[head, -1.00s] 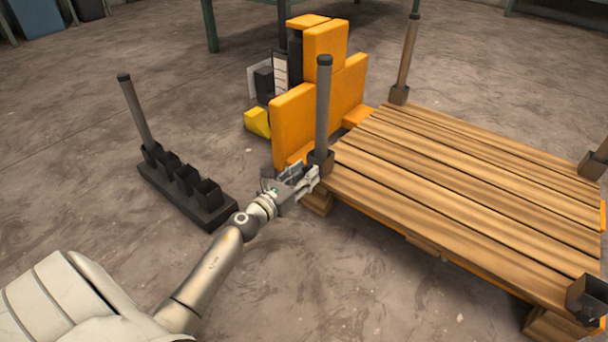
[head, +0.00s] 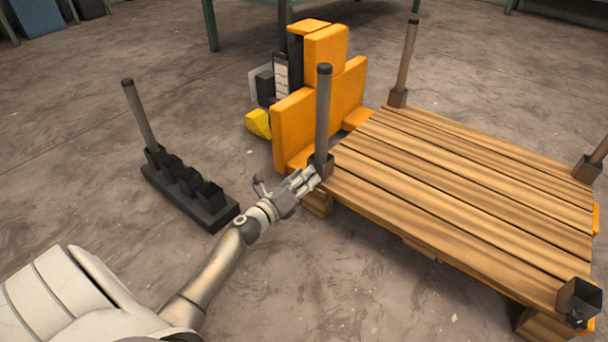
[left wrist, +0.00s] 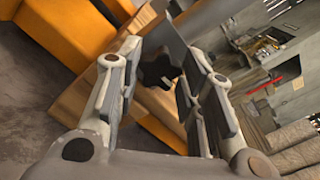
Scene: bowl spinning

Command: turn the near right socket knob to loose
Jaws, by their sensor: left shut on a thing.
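A dark star-shaped knob (left wrist: 158,72) sits between the fingers of my left gripper (left wrist: 166,88) in the left wrist view. In the head view my left gripper (head: 312,180) reaches the dark socket (head: 323,163) at the pallet's near left corner. It is shut on the knob there, which its fingers hide in the head view. A grey post (head: 323,110) stands upright in this socket. Another socket (head: 578,298), at the near right corner in the picture, is empty and has a small dark knob (head: 576,319) low on its side. My right gripper is not in view.
The wooden pallet (head: 450,190) has posts in its two far sockets too. An orange pallet truck (head: 293,118) stands behind the gripper. A dark rack (head: 190,189) with one post is on the floor to the left. The floor between is clear.

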